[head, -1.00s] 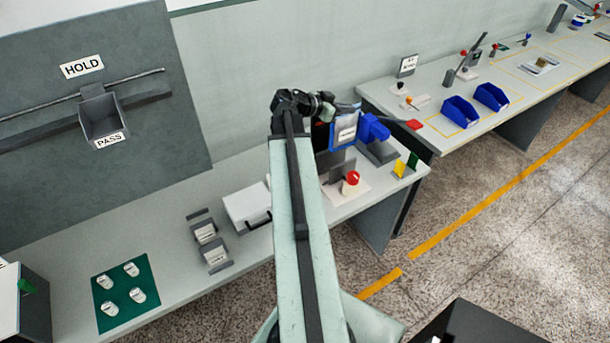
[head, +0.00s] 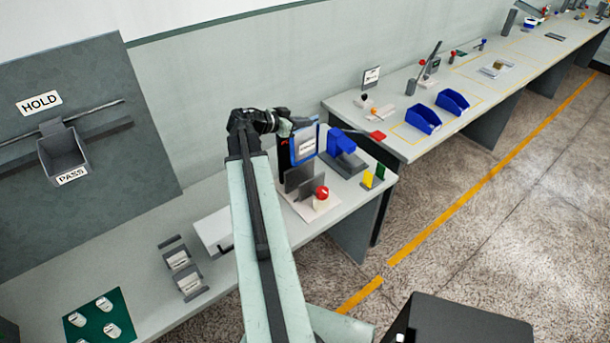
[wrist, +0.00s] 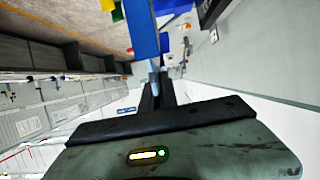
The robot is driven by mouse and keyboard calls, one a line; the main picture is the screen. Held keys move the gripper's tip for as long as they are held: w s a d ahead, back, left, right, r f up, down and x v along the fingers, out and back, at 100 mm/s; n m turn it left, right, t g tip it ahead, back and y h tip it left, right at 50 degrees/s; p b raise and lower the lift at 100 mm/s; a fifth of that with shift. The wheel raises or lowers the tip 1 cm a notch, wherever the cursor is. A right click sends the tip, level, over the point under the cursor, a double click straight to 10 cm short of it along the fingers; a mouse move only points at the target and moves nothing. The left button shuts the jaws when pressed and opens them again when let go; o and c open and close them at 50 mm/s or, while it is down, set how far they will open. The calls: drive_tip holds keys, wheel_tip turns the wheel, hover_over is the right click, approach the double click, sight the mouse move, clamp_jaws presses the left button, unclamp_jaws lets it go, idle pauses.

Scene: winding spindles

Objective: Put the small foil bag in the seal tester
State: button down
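The small foil bag (head: 306,146) appears to be the flat blue-edged pouch with a white label. It hangs upright below my gripper (head: 304,123), over the bench's far right part. In the wrist view, it shows as a blue strip (wrist: 141,32) running up from my gripper's fingers (wrist: 156,75), which look shut on its edge. What looks like the seal tester (head: 318,204) is a white base with dark upright plates and a red knob, below and in front of the bag. Part of its left side is near my arm.
A blue machine (head: 343,142) stands right of the bag. Two labelled packs sit in grey racks (head: 205,289) left of my arm. A white box (head: 210,232) is partly behind the arm. Yellow (head: 367,180) and green blocks stand at the bench's right edge. Blue bins (head: 422,119) are on the further bench.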

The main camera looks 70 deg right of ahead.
sight(304, 159)
wheel_tip(304, 159, down, 17)
drive_tip(key=b, duration=1.5)
drive_tip(key=shift+r, duration=0.3)
drive_tip(key=c, duration=2.1)
unclamp_jaws()
drive_tip(key=shift+f, duration=0.2)
drive_tip(key=o, duration=0.5)
drive_tip(key=shift+c, duration=0.2)
drive_tip(key=shift+r, duration=0.25)
drive_tip(key=p+v, duration=0.4)
drive_tip(key=v, duration=0.8)
drive_tip(key=shift+p, duration=0.35)
drive_tip(key=shift+r, duration=0.15)
